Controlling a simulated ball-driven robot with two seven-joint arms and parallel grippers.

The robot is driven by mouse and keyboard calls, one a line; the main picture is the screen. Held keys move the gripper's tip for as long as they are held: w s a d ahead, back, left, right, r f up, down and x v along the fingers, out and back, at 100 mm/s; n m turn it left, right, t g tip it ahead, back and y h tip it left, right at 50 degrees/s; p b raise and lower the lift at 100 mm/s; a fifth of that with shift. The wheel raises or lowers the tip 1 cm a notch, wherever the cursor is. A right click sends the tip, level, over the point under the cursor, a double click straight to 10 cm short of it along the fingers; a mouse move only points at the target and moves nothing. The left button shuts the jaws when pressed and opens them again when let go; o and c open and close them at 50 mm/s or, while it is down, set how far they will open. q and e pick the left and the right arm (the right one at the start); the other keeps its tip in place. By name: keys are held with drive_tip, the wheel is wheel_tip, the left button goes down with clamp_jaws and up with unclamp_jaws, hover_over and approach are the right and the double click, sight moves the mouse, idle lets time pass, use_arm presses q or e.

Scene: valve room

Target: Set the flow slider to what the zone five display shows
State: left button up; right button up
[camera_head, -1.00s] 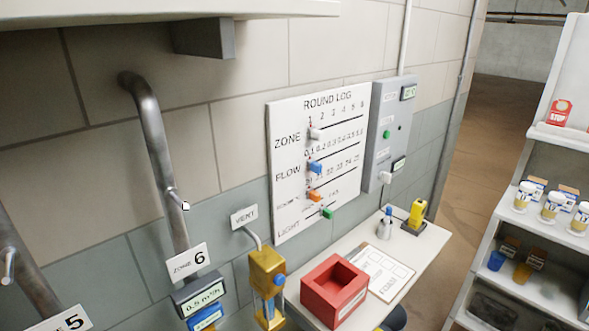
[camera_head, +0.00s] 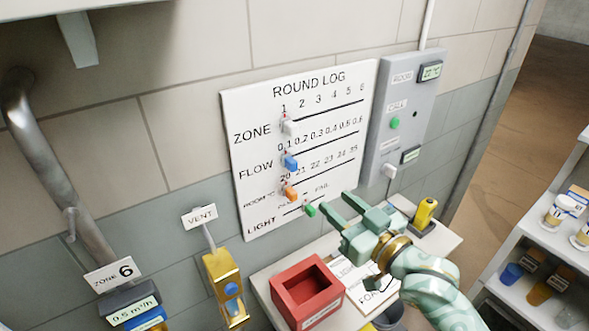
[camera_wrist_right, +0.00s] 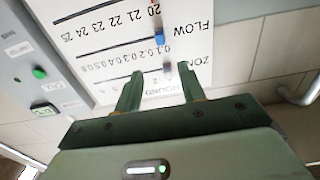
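The white ROUND LOG board (camera_head: 352,85) hangs on the wall with sliders for zone, flow, room and light. The blue flow slider (camera_head: 291,163) sits at the left end of its row, near 0.1; it also shows in the right wrist view (camera_wrist_right: 158,36). My right gripper (camera_head: 334,203) is open and empty, in front of the board's lower right part, below and right of the flow slider. In the right wrist view its fingers (camera_wrist_right: 159,84) are spread and point at the board. The zone five display and my left gripper are out of view.
The zone 6 display (camera_head: 132,311) reads 0.5 m³/h. The white zone slider (camera_head: 288,127), orange slider (camera_head: 290,194) and green slider (camera_head: 310,210) share the board. A grey panel (camera_head: 408,110) stands right of it. A red box (camera_head: 306,293) sits on the shelf below.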

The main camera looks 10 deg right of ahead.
sight(296, 167)
drive_tip(key=b+x, duration=0.1)
drive_tip(key=x, duration=1.4)
drive_tip(key=shift+w+a, duration=0.2)
drive_tip(key=shift+w, duration=0.15)
drive_tip(key=shift+d, duration=0.1)
clamp_jaws()
